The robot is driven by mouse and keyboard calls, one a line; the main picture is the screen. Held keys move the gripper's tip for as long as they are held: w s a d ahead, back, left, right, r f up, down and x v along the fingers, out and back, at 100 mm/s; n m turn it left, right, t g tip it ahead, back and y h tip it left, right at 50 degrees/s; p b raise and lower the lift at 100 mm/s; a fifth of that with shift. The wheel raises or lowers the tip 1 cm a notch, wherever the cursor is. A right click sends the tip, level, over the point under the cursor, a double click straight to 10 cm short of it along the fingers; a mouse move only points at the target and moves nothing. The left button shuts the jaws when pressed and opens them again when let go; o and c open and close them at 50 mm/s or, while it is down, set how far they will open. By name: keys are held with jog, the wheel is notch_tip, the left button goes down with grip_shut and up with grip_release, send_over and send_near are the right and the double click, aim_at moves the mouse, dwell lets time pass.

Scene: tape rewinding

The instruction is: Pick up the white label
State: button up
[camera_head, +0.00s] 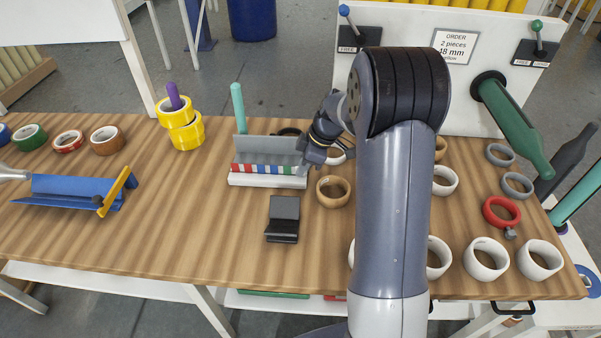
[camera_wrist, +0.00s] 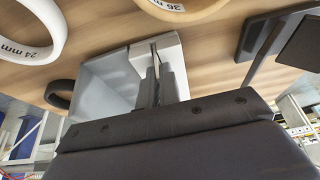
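A grey and white rack (camera_head: 268,153) stands at the middle of the table, with a row of small coloured and white labels (camera_head: 262,169) along its front. Single labels are too small to tell apart, so I cannot say which one is the white label. My gripper (camera_head: 303,168) is at the right end of this rack. In the wrist view the gripper (camera_wrist: 157,88) has its fingers close together at the rack's white end (camera_wrist: 171,62), beside its grey panel (camera_wrist: 108,85). Whether anything is between the fingers is hidden.
A brown ring (camera_head: 333,191) lies right of the rack, and a dark stand (camera_head: 283,219) is in front. White rings (camera_head: 485,259) lie at the right. A blue tray (camera_head: 72,191) and yellow rolls (camera_head: 181,124) are left. The table between the blue tray and the rack is clear.

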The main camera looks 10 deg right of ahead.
jog(key=shift+r, duration=0.1)
grip_shut()
notch_tip(320, 180, up, 10)
dwell(0.4)
jog(key=shift+s, duration=0.1)
